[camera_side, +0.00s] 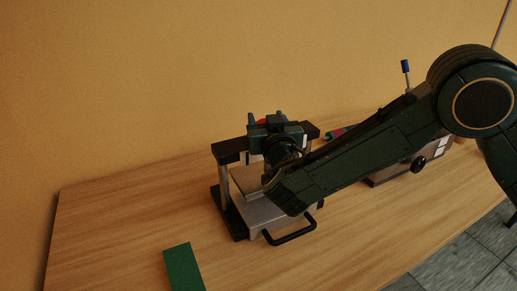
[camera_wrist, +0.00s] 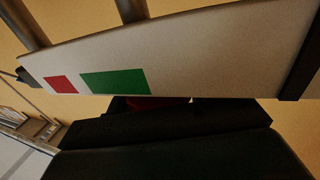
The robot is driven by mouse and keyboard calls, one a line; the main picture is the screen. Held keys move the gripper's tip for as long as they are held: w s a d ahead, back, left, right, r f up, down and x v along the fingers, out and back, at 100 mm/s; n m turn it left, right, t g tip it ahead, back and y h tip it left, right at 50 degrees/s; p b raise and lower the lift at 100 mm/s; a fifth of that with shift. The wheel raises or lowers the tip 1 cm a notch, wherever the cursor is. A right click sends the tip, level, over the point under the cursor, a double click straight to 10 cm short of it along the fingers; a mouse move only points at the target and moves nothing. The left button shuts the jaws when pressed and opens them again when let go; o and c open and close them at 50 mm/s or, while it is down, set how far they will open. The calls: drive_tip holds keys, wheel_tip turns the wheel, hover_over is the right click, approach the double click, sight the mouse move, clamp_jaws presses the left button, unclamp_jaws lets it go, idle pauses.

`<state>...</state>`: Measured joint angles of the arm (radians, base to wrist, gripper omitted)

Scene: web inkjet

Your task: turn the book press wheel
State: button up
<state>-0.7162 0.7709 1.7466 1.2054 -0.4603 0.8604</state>
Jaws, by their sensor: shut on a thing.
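The book press (camera_side: 229,186) stands on the wooden table, with a dark frame, metal posts, grey plates and a black front handle. My gripper (camera_side: 268,128) is at the top of the press, at crossbeam height. A bit of red, the book press wheel (camera_side: 262,122), shows at the jaws; most of it is hidden by my gripper. In the wrist view, dark red (camera_wrist: 150,102) shows just past my black gripper (camera_wrist: 165,118). My gripper is shut on the wheel. How far the wheel is turned cannot be seen.
A pale panel with red and green patches (camera_wrist: 115,82) crosses the wrist view. A green block (camera_side: 184,268) lies at the table's front left. A box-like machine with a blue-tipped lever (camera_side: 405,67) stands behind my arm at right.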

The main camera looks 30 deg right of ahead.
drive_tip(key=shift+n+y, duration=0.6)
drive_tip(key=shift+y, duration=0.3)
drive_tip(key=shift+a+n+t+y, duration=0.15)
drive_tip(key=shift+n+y, duration=0.45)
drive_tip(key=shift+y, duration=0.35)
drive_tip(key=shift+a+n+t+y, duration=0.15)
drive_tip(key=shift+n+y, duration=0.45)
drive_tip(key=shift+y, duration=0.35)
drive_tip(key=shift+n+y, duration=0.4)
drive_tip(key=shift+y, duration=0.2)
drive_tip(key=shift+a+n+y, duration=0.2)
drive_tip(key=shift+n+y, duration=0.7)
drive_tip(key=shift+y, duration=0.5)
drive_tip(key=o, duration=1)
drive_tip(key=shift+c, duration=0.2)
drive_tip(key=shift+s, duration=0.1)
